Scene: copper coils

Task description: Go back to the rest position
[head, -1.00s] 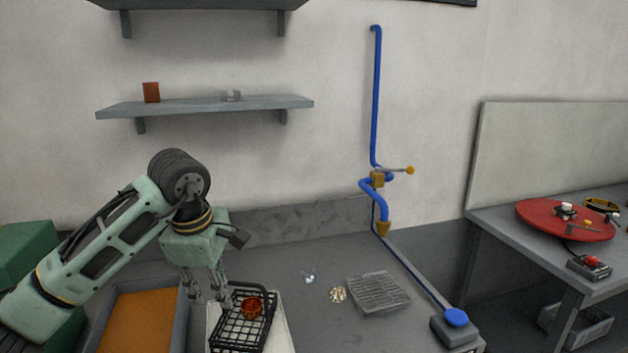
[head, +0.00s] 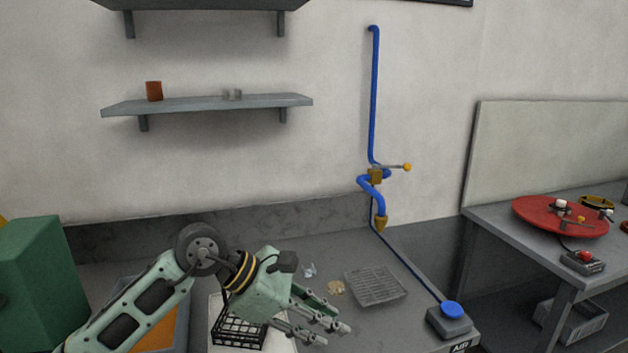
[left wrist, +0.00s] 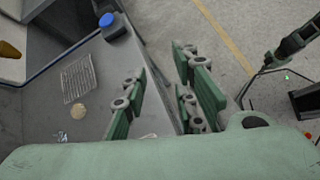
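My left gripper (head: 336,334) is in the lower middle of the head view, in front of the worktop. Its fingers point right and down. In the left wrist view its fingers (left wrist: 165,95) stand apart with nothing held between them. The black wire basket (head: 238,332) on a white mat is partly hidden behind my left arm, and its contents cannot be made out. My right gripper cannot be identified in the frames; a green and black arm part shows at the upper right of the left wrist view.
A wire rack (head: 376,287), a small brass-coloured piece (head: 336,287) and a clear item (head: 308,269) lie on the worktop. A blue button box (head: 451,319) stands at its right edge. A blue pipe (head: 375,95) runs down the wall. A grey tray (head: 183,325) is left, partly behind my arm.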

